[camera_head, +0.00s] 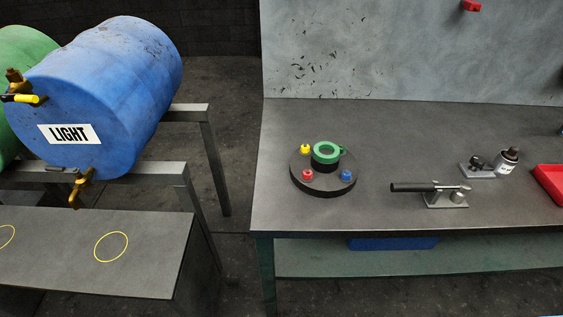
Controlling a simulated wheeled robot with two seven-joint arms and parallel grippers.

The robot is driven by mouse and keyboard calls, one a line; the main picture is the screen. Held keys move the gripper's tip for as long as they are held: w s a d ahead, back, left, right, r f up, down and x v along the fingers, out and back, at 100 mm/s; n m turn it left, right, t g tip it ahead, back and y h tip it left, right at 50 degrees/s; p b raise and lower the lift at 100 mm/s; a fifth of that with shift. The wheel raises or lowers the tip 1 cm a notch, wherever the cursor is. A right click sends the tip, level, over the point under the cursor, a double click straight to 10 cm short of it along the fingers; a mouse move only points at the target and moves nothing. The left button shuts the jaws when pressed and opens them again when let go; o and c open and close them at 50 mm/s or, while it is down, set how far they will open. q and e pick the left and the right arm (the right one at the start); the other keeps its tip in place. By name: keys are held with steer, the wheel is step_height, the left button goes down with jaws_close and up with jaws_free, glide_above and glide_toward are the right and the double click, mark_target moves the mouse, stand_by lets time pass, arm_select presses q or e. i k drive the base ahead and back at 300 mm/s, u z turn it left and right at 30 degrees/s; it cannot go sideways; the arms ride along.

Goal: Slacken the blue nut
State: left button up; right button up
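The blue nut (346,175) sits at the right side of a round dark base (323,190) on the workbench. A red nut (307,174) sits at the front left of the same base, and a yellow nut (305,149) at its back left. A green ring (326,151) with a small side tab lies on a dark raised part at the back of the base. Whether the blue nut is tight cannot be told. Neither of my grippers shows in the head view.
On the workbench (400,125), a black-handled lever tool (428,188), a small metal device (479,169), a bottle (507,159) and a red tray (551,180) stand to the right. A blue drum (120,90) on a stand is left. The bench front-left is clear.

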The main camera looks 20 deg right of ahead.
mark_target(346, 177)
steer(key=u, duration=1.2)
steer(key=k, duration=1)
steer(key=z, duration=1.3)
steer(key=i, duration=0.5)
steer(key=u, duration=0.05)
